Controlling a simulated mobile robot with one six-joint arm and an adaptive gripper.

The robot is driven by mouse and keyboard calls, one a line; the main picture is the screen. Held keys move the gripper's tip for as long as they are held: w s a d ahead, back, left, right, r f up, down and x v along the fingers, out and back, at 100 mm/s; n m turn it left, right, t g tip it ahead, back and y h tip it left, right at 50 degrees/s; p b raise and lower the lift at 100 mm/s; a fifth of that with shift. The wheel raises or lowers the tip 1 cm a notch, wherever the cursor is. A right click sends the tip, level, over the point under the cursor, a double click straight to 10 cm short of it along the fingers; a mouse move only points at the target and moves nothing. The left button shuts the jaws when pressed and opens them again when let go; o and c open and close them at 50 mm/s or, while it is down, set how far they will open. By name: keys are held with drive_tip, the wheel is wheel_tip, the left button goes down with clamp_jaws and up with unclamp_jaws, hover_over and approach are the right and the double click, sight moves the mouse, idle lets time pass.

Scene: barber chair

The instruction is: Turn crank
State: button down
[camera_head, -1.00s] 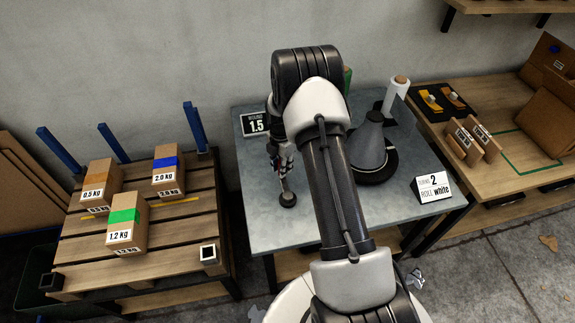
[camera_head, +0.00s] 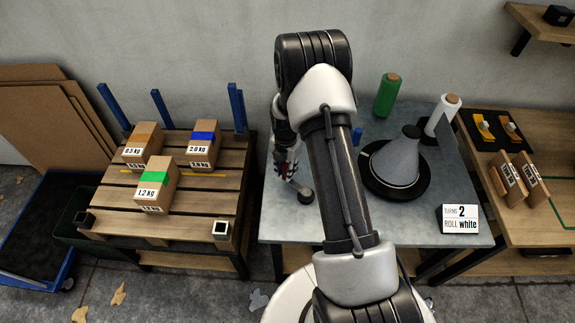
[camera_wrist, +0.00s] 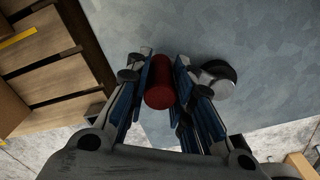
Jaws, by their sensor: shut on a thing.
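In the wrist view, my gripper (camera_wrist: 160,85) is shut around a dark red cylindrical handle (camera_wrist: 159,95), one finger on each side. A dark round knob with a pale rim (camera_wrist: 217,75) sits just right of the fingers over the grey table top. In the head view, my gripper (camera_head: 286,170) is low over the left part of the table, partly hidden by my arm. A small round grey-black end piece (camera_head: 305,195) shows beside it. How the handle joins the rest of the crank is hidden. A sign (camera_head: 460,218) reads "TURNS 2 ROLL white".
A grey cone on a black disc (camera_head: 396,165) stands right of my arm, with a green roll (camera_head: 387,95) and a white roll (camera_head: 443,115) behind. A pallet (camera_head: 120,205) with labelled boxes is left. A wooden bench (camera_head: 540,220) is right.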

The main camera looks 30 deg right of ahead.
drive_tip(key=shift+s+a, duration=0.35)
drive_tip(key=shift+a, duration=0.6)
drive_tip(key=c, duration=1.4)
unclamp_jaws()
drive_tip(key=shift+o, duration=0.2)
wheel_tip(320, 180, up, 12)
